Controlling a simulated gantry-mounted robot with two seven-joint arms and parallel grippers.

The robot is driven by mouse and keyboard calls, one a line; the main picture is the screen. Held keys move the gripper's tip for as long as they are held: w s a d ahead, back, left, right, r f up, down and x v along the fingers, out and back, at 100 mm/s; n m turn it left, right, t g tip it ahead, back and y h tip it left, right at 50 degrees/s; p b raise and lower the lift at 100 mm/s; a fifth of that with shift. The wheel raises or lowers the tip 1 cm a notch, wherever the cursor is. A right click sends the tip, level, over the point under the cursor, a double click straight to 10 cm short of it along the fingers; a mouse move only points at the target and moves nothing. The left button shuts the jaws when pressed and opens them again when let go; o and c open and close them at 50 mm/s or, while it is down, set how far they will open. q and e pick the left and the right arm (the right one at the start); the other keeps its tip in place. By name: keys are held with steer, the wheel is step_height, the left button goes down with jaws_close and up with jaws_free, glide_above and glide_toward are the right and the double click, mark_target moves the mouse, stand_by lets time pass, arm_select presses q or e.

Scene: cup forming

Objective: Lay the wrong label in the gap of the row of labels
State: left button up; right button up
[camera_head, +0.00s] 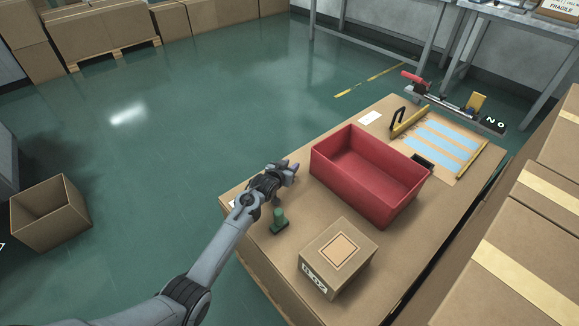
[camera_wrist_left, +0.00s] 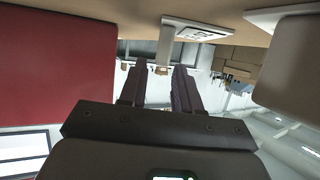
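My left gripper (camera_head: 291,170) is above the table by the near-left side of the red bin. Its two fingers stand apart in the left wrist view (camera_wrist_left: 160,88), with nothing clearly held between them. A striped blue and tan sheet (camera_head: 440,145), possibly the row of labels, lies at the table's far right; I cannot make out a gap. A small white card (camera_head: 370,117) lies beyond the bin. A printed white card (camera_wrist_left: 195,30) shows past the fingers in the left wrist view. I cannot tell which item is the wrong label. My right gripper is not in view.
The red bin (camera_head: 365,170) stands mid-table between my left gripper and the striped sheet. A closed carton (camera_head: 338,258) and a green-handled tool (camera_head: 279,220) stand nearer. A yellow bar (camera_head: 408,122) borders the sheet. Stacked cartons (camera_head: 530,240) crowd the right.

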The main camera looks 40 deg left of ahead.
arm_select(q)
steer(key=shift+o, duration=0.5)
steer(key=shift+s+f, duration=0.15)
steer(key=shift+f, duration=0.35)
steer(key=shift+r, duration=0.1)
steer(key=shift+s+d+r+p, duration=0.1)
steer(key=shift+s+r+p, duration=0.25)
steer(key=shift+r+p, duration=0.25)
steer(key=shift+s+d+r+p, duration=0.1)
steer(key=shift+s+r+p, duration=0.25)
steer(key=shift+r, duration=0.3)
steer(key=p+v, duration=0.5)
steer(key=v, duration=0.5)
